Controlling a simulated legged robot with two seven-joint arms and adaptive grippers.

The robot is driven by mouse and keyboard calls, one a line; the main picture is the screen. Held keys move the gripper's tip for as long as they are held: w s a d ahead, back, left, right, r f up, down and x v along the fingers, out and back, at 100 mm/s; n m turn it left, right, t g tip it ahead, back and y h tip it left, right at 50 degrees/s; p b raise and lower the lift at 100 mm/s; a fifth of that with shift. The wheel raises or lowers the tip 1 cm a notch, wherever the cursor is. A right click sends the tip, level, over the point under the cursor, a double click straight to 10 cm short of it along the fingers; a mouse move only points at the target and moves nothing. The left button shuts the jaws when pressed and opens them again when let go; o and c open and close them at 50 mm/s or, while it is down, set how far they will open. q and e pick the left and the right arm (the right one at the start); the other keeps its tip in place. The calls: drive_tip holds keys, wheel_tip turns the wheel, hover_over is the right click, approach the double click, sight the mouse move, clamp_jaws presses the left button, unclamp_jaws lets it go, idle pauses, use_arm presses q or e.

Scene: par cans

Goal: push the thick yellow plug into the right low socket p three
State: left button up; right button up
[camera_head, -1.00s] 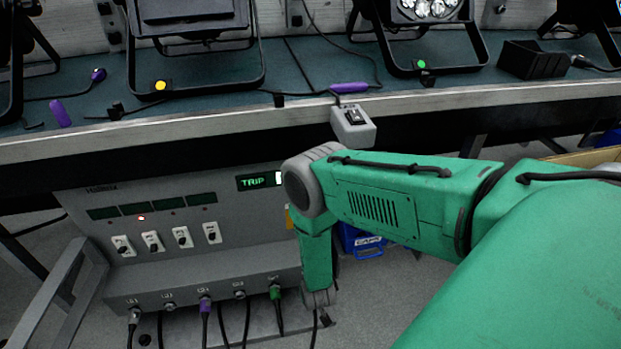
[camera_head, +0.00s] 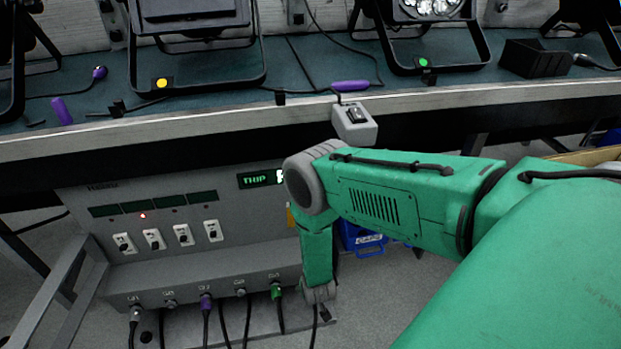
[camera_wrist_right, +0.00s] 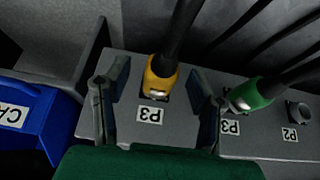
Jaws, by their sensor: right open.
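The thick yellow plug (camera_wrist_right: 160,78) shows in the right wrist view, with its thick black cable running up and away. My right gripper (camera_wrist_right: 157,74) is open, one finger on each side of the plug, with gaps between. In the head view my right arm reaches down at the right end of the grey unit (camera_head: 180,230), and the yellow plug is hidden. My left gripper is not in view.
A green plug (camera_wrist_right: 250,95) sits close beside my gripper's right finger, and an empty P2 socket (camera_wrist_right: 298,112) is farther right. A blue bin (camera_wrist_right: 35,120) is at left. In the head view, a purple plug (camera_head: 205,302) and several cables line the unit's low front.

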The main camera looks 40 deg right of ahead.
drive_tip(key=v, duration=1.2)
drive_tip(key=shift+a, duration=0.1)
